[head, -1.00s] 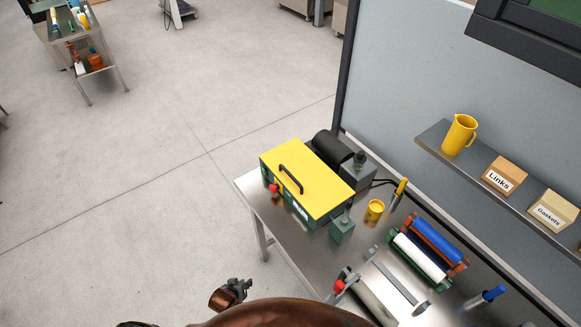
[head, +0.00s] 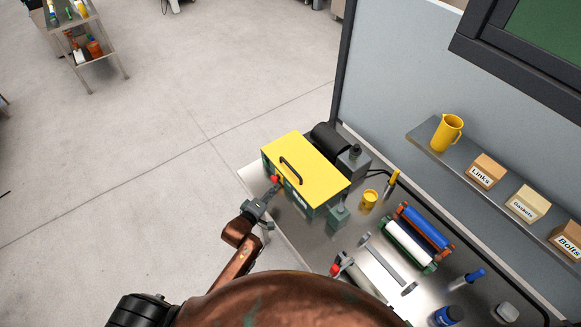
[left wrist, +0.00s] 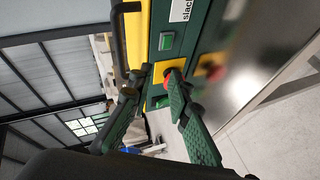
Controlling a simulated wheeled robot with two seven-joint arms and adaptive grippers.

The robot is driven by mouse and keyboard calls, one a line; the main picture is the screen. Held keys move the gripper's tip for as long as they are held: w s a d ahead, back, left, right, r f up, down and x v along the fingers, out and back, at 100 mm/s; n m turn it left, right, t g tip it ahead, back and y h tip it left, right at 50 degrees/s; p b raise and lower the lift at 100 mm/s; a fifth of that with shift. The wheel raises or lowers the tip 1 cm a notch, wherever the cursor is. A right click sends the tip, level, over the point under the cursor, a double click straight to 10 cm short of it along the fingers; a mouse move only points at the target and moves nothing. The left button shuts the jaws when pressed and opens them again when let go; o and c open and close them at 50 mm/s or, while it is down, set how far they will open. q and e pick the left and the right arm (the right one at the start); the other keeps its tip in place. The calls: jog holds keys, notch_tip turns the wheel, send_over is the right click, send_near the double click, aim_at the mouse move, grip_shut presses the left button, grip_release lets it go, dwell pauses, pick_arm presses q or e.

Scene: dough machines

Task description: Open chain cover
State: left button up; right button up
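The yellow chain cover (head: 312,158) lies closed on top of a green machine at the left end of the steel bench. A black bar handle (head: 291,171) is on the cover; it also shows at the upper left of the left wrist view (left wrist: 118,42). A red button (head: 274,179) sits on the machine's front, also in the left wrist view (left wrist: 168,78). My left gripper (head: 270,192) is in front of the machine near this button, below the handle. In the left wrist view its fingers (left wrist: 155,88) are apart and hold nothing. My right gripper is not in view.
A black motor (head: 328,138) stands behind the cover. A shelf (head: 455,163) with a yellow jug (head: 447,132) and boxes is on the wall. The floor left of the bench is free.

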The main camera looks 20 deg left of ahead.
aim_at(291, 167)
pick_arm(q)
jog(key=shift+w+d+r+n+t+h+p, duration=0.1)
jog(key=shift+w+d+r+n+t+h, duration=0.45)
jog(key=shift+w, duration=1.3)
jog(key=shift+w+d+r+n+p, duration=0.1)
jog(key=shift+w+d+r, duration=0.3)
jog(key=shift+w+d, duration=0.95)
jog(key=shift+w+d+r+n+t+h+p, duration=0.1)
jog(key=shift+w+d+r+n+t+h, duration=0.25)
jog(key=shift+w, duration=1.95)
jog(key=shift+r, duration=0.1)
jog(key=shift+c, duration=0.5)
grip_shut()
